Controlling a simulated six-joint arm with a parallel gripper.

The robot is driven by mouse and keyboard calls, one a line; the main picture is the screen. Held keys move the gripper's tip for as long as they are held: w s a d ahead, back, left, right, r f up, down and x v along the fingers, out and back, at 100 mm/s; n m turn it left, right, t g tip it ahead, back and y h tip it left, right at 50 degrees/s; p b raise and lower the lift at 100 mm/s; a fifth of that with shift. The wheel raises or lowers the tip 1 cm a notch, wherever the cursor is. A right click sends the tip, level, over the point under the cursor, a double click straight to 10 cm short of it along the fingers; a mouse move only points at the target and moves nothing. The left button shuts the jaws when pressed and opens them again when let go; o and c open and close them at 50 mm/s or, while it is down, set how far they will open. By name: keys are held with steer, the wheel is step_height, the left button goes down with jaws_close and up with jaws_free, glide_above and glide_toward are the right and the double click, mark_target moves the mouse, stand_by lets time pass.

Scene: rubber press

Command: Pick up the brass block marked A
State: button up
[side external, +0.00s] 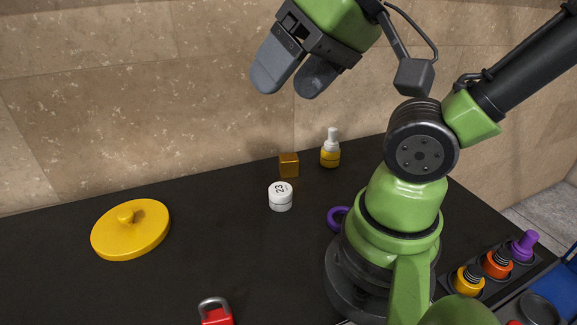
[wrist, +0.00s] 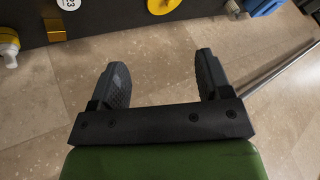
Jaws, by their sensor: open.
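The brass block (side external: 289,164) is a small golden cube on the black table, near its back edge by the stone wall. It also shows at the upper left of the wrist view (wrist: 55,29). I cannot make out a letter A on it in either view. My gripper (side external: 291,86) is open and empty, high above the table and well above the block.
A white jar marked 23 (side external: 281,196) stands just in front of the block. A yellow dropper bottle (side external: 330,152) stands to its right. A yellow lid (side external: 131,229), a red padlock (side external: 216,315) and a purple ring (side external: 337,218) lie farther off. The stone wall (side external: 150,90) rises close behind.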

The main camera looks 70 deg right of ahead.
steer(key=n+g+h, duration=0.2)
steer(key=n+g, duration=0.5)
steer(key=n, duration=0.3)
glide_above(288, 157)
steer(key=f, duration=2)
steer(key=shift+s+a+f, duration=0.2)
steer(key=shift+a, duration=0.05)
step_height(288, 157, down, 5)
steer(key=shift+s+d+r, duration=0.1)
steer(key=shift+d+r, duration=0.05)
steer(key=shift+r, duration=0.05)
steer(key=shift+w+d+f, duration=0.1)
steer(key=shift+w+f, duration=0.05)
steer(key=shift+f, duration=1.35)
steer(key=shift+w+d+f, duration=0.1)
steer(key=shift+f, duration=1.35)
steer(key=c, duration=1.3)
